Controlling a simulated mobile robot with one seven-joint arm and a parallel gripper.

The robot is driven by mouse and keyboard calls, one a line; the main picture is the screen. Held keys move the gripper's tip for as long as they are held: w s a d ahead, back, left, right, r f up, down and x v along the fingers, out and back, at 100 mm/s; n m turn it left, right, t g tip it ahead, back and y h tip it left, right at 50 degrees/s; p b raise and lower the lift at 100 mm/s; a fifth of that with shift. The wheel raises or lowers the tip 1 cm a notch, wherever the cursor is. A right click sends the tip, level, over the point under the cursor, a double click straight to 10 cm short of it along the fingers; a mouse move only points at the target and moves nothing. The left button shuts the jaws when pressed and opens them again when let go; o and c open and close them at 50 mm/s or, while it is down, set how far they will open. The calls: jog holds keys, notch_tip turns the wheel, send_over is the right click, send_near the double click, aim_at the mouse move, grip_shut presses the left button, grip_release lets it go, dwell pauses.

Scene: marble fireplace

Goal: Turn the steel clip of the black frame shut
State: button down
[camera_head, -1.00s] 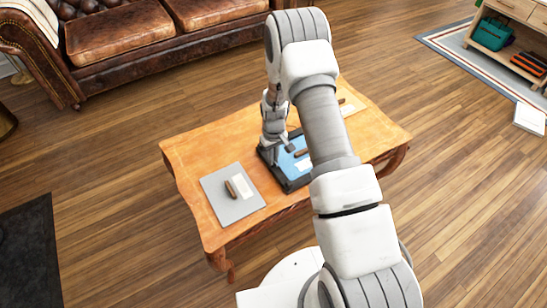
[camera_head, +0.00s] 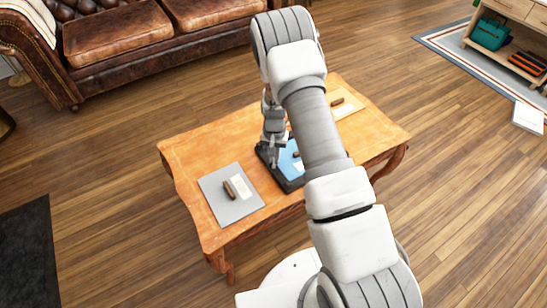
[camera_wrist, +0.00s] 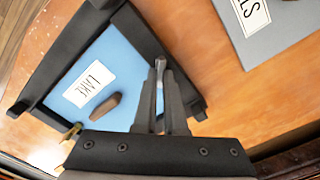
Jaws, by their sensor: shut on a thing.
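The black frame (camera_wrist: 65,58) lies on the wooden table, around a blue panel (camera_wrist: 117,48) with a white label reading "LAKE" (camera_wrist: 89,84). In the head view the frame (camera_head: 293,184) is partly hidden behind my arm. My gripper (camera_wrist: 160,72) is over one side of the frame in the wrist view, its fingers close together on the small steel clip (camera_wrist: 160,65). Most of the clip is hidden between the fingertips. My gripper also shows in the head view (camera_head: 272,150), pointing down at the frame. A brown oblong piece (camera_wrist: 103,107) lies on the blue panel.
A grey board (camera_head: 220,207) with a brown piece (camera_head: 229,190) and a white label lies on the table's left part. A pale board (camera_head: 350,108) with another brown piece lies at the far right. Bare tabletop (camera_head: 205,150) is left of the frame.

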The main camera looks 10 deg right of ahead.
jog(key=m, duration=0.4)
jog(key=shift+s+d+m, duration=0.1)
jog(key=shift+d+m, duration=0.05)
jog(key=shift+m, duration=0.25)
jog(key=shift+s+d+m+p, duration=0.15)
jog(key=shift+m+p, duration=0.3)
jog(key=shift+m, duration=1.75)
jog(key=c, duration=1)
grip_release()
notch_tip(320, 180, up, 18)
jog(key=p, duration=0.4)
jog(key=shift+f+p, duration=0.25)
jog(key=shift+p, duration=0.05)
